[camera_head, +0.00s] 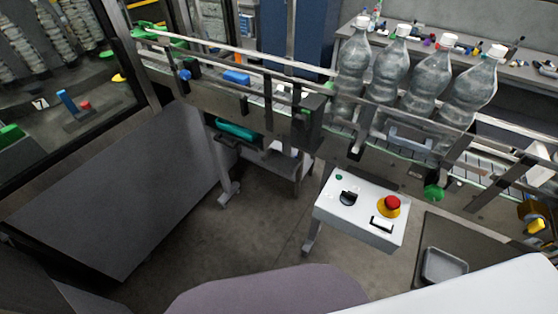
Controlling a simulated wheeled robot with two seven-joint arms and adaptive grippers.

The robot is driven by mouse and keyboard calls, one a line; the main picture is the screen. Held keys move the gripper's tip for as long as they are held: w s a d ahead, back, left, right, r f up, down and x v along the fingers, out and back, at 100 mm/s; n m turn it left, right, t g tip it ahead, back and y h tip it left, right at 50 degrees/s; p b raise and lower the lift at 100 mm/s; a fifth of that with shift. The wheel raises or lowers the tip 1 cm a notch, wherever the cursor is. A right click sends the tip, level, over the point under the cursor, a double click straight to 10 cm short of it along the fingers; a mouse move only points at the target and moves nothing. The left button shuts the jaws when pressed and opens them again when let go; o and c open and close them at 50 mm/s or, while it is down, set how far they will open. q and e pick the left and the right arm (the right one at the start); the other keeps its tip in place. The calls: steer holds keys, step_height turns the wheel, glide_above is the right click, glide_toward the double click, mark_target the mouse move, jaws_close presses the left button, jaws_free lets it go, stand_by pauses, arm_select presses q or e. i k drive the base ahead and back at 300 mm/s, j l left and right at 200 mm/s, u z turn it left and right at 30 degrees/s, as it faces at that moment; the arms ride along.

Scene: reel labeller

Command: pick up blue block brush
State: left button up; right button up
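A small blue block (236,76) sits at the conveyor, behind its front guide rail, left of the bottles. It may be the blue block brush, but it is too small for me to make out bristles. Another blue piece (67,101) stands upright inside the machine enclosure at the left, by a small red part. Neither of my grippers is in view.
Several clear bottles with white caps (427,83) stand on the conveyor (270,118). A white control box (360,208) with a red emergency stop (390,206) projects in front. A teal item (236,130) lies below the conveyor. A cluttered bench (520,72) stands behind.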

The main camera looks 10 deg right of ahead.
mark_target(242, 79)
steer(key=i+j+z, duration=0.1)
steer(key=j, duration=0.55)
steer(key=j+z, duration=0.15)
steer(key=j, duration=0.45)
